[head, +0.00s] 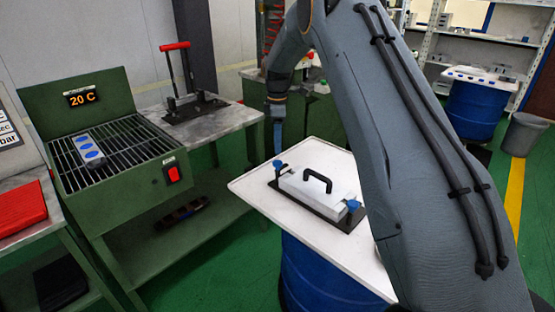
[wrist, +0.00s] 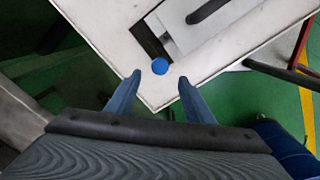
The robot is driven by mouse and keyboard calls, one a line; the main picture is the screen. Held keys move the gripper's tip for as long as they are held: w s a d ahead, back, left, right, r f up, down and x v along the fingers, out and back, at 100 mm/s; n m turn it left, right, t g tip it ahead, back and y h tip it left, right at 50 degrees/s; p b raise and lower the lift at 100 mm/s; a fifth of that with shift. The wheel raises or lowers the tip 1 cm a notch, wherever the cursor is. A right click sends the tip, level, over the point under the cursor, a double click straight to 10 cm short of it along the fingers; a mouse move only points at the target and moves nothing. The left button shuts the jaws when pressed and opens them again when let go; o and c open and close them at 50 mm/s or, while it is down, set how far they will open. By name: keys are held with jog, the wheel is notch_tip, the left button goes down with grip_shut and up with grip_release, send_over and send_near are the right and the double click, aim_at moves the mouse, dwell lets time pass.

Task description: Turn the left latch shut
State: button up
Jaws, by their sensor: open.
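The mould (head: 318,190) is a pale block with a black arched handle on a dark base plate, on a white table top (head: 262,188). The left latch (head: 279,166) is a blue knob at the mould's left end; it also shows in the wrist view (wrist: 160,66). The right latch (head: 353,206) is a blue knob at the right end.
A green heater (head: 120,180) reading 20 C, with a blue-dotted grey piece (head: 90,150) on its grill, stands at left. A press with a red handle (head: 175,47) stands on a bench behind. Blue drums and a grey bin (head: 524,134) stand on the floor.

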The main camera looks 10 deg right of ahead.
aim_at(278, 162)
notch_tip(278, 162, down, 8)
jog(key=shift+r+p, duration=0.25)
jog(key=shift+p, duration=0.8)
jog(key=shift+c, duration=0.3)
jog(key=c, duration=1)
